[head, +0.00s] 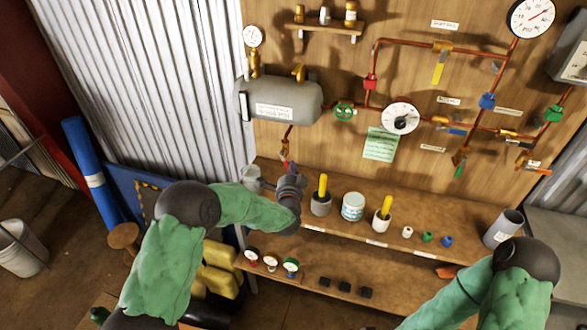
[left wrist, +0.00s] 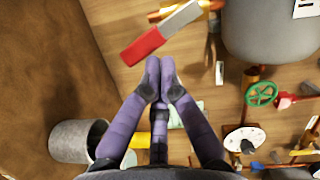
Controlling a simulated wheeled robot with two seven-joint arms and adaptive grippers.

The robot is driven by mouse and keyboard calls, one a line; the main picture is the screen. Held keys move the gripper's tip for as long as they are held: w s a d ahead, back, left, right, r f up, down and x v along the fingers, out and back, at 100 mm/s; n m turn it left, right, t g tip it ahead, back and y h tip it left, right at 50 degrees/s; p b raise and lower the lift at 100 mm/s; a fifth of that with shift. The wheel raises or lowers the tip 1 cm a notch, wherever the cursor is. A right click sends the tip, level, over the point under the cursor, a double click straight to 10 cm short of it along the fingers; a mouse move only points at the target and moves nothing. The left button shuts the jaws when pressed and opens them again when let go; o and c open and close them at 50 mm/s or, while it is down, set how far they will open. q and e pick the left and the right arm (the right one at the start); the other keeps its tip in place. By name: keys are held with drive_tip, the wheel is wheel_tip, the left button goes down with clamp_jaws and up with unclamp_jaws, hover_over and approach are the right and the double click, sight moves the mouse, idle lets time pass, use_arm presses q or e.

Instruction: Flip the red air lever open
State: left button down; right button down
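The red air lever (left wrist: 143,47), a flat lever with a red grip on a silver arm, shows at the top of the left wrist view. Its silver end meets a brass fitting (left wrist: 180,10) beside the grey tank (left wrist: 265,35). My left gripper (left wrist: 160,75) has its purple fingertips drawn together, just below the red grip in that view; a small gap seems to lie between them and I see nothing held. In the head view my left gripper (head: 285,168) is under the tank's down pipe and hides most of the lever. My right gripper is out of view; only its arm shows.
The grey tank (head: 290,98) hangs above. A green valve wheel (head: 343,111) and a dial gauge (head: 400,117) are to the right. A shelf (head: 330,226) below holds yellow-handled tools, a white tub (head: 352,206) and a grey cup (head: 250,174) close to my left gripper.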

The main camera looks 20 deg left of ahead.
use_arm(q)
drive_tip(key=shift+a+f+m+t+b, duration=0.3)
drive_tip(key=shift+a+f+m+b, duration=0.2)
drive_tip(key=shift+m, duration=0.4)
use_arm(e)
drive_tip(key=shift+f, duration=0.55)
use_arm(q)
drive_tip(key=shift+a+f, duration=0.1)
drive_tip(key=shift+f, duration=0.05)
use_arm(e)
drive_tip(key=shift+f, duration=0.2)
use_arm(q)
drive_tip(key=shift+w, duration=0.1)
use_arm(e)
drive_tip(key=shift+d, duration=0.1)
